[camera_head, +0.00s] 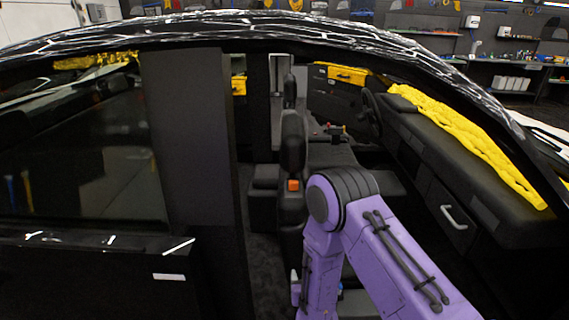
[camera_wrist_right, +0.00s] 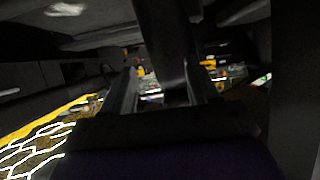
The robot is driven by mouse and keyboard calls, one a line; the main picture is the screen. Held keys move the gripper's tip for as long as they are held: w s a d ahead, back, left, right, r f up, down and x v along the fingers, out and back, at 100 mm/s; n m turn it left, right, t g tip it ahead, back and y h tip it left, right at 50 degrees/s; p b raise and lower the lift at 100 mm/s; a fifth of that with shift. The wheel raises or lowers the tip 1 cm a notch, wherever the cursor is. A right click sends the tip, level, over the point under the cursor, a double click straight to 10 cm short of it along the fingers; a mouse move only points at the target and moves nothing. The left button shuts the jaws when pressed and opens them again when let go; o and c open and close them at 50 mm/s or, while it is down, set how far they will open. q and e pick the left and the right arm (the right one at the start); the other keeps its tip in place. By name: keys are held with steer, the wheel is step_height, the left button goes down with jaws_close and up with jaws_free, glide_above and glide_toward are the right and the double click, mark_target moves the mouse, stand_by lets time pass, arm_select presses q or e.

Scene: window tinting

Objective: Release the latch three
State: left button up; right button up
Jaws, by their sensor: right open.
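A black car fills the head view, seen through its open side. No part can be picked out for certain as latch three. A silver handle (camera_head: 453,217) is on the dark panel under the dashboard. My right arm reaches into the cabin as a purple bent arm, and its gripper is hidden in the head view. In the right wrist view my right gripper (camera_wrist_right: 161,85) is open. A dark bar (camera_wrist_right: 160,35) stands in line with the gap between its fingers; I cannot tell whether they touch it. My left gripper is in neither view.
A yellow cloth (camera_head: 470,140) lies along the dashboard. A dark seat (camera_head: 292,145) with an orange part (camera_head: 293,185) is left of my arm. A dark pillar (camera_head: 190,140) and a tinted window (camera_head: 85,160) close the left side. Shelves (camera_head: 510,65) stand behind the car.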

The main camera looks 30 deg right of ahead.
mark_target(294, 184)
steer(key=w+d+r+t+h+p, duration=0.2)
steer(key=w+r, duration=0.4)
steer(key=r, duration=0.4)
steer(key=w+d+r+t+h+p, duration=0.1)
steer(key=w+r+t, duration=0.1)
steer(key=w+r, duration=0.55)
steer(key=shift+m, duration=0.3)
steer(key=p+x, duration=0.1)
steer(key=x, duration=0.2)
steer(key=r+x, duration=0.1)
steer(key=x, duration=0.1)
steer(key=d+p+x, duration=0.1)
steer(key=x, duration=0.2)
steer(key=shift+d+r+p, duration=0.2)
steer(key=shift+p, duration=0.15)
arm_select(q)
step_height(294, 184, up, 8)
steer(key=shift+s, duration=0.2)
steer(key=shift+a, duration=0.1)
arm_select(e)
steer(key=shift+s, duration=0.1)
